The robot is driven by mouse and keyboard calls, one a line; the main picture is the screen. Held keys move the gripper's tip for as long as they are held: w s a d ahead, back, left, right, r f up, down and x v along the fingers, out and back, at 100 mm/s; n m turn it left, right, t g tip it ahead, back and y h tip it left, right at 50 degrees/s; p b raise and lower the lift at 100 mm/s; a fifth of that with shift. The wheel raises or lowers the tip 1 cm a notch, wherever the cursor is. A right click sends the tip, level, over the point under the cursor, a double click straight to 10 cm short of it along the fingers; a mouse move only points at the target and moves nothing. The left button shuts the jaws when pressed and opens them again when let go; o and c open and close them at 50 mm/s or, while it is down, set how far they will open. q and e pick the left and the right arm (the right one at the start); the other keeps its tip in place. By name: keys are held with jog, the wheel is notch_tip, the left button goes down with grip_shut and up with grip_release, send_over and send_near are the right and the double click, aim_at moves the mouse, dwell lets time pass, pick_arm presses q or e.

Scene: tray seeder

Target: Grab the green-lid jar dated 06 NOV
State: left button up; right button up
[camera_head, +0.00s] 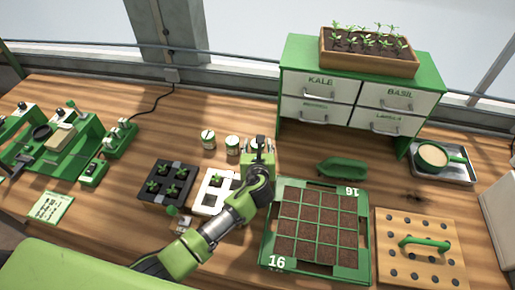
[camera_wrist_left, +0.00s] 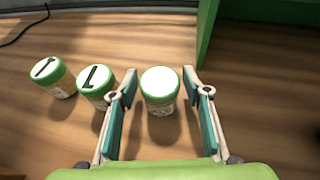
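Three small jars with green-rimmed white lids stand in a row on the wooden table. In the left wrist view, the left jar (camera_wrist_left: 53,77) and the middle jar (camera_wrist_left: 95,88) have a dark mark on the lid. The right jar (camera_wrist_left: 161,92) has a plain white lid top. No date is readable on any of them. My left gripper (camera_head: 259,145) is open at the right jar. In the left wrist view its fingers (camera_wrist_left: 160,84) stand on either side of that jar, with gaps visible. The left finger is close to the middle jar. My right gripper is not in view.
A green drawer cabinet (camera_head: 290,66) stands behind and right. A black seedling tray (camera_head: 146,187) and a white tray (camera_head: 203,200) lie in front of the jars. A green-framed soil tray (camera_head: 266,244) and a green scoop (camera_head: 342,168) are to the right.

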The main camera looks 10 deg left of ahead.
pick_arm(q)
jog(key=c, duration=0.7)
jog(key=shift+r, duration=0.1)
jog(key=shift+c, duration=0.2)
